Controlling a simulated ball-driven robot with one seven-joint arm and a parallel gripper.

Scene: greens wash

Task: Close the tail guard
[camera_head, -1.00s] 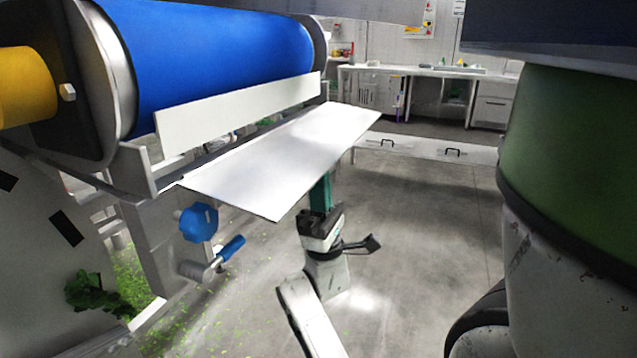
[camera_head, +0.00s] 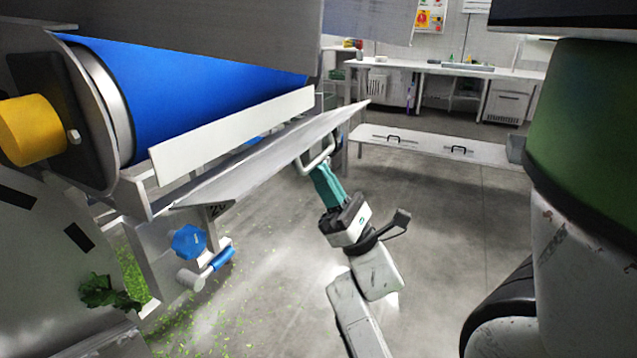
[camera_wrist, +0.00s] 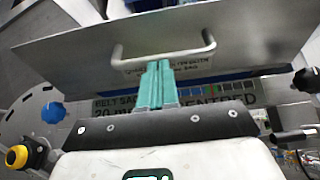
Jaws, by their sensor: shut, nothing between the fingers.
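The tail guard (camera_head: 265,158) is a flat grey metal panel along the lower side of the blue belt's end. It slopes up and outward, its outer edge apart from the white strip beside the belt. Its underside, with a bar handle (camera_wrist: 190,52) and printed text, fills the top of the wrist view; the handle also shows in the head view (camera_head: 329,151). My gripper (camera_head: 321,170) is below the panel, its teal fingers shut and empty, pointing up at the underside. In the wrist view the fingertips (camera_wrist: 155,64) are at the handle's middle; contact is not clear.
A yellow roller cap (camera_head: 27,130) is at far left. A low white bench (camera_head: 430,147) stands behind my arm. Open floor lies around my arm, with green scraps at left.

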